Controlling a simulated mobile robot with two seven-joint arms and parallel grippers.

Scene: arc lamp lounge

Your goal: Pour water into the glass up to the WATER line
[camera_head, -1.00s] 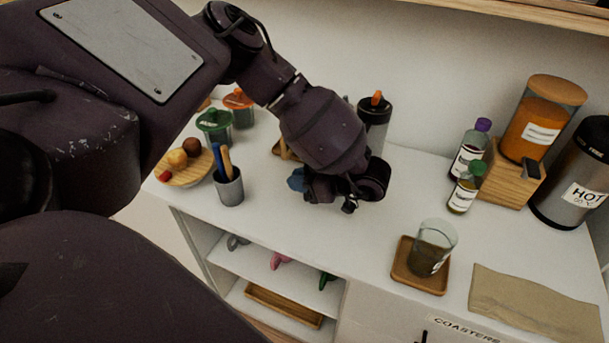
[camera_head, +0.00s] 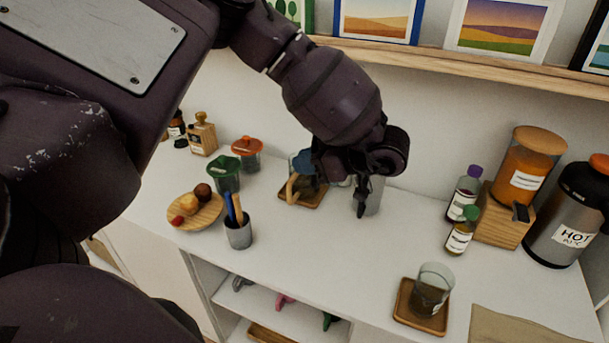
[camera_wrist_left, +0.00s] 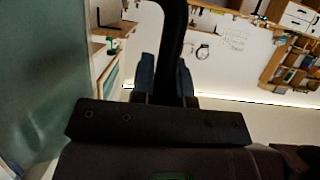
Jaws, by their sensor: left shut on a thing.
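The glass (camera_head: 432,290) stands upright on a square wooden coaster (camera_head: 405,307) at the right front of the counter. Its lower part looks dark; I cannot read a WATER line. In the left wrist view my blue-tipped fingers (camera_wrist_left: 166,80) are shut on a dark upright handle (camera_wrist_left: 172,40), beside a greenish translucent wall (camera_wrist_left: 60,80). My right gripper is out of view.
Two small bottles (camera_head: 461,230), an orange dispenser (camera_head: 525,175) and a HOT flask (camera_head: 570,220) stand right. A utensil cup (camera_head: 238,233) and fruit plate (camera_head: 207,217) stand left. Mid-counter is clear.

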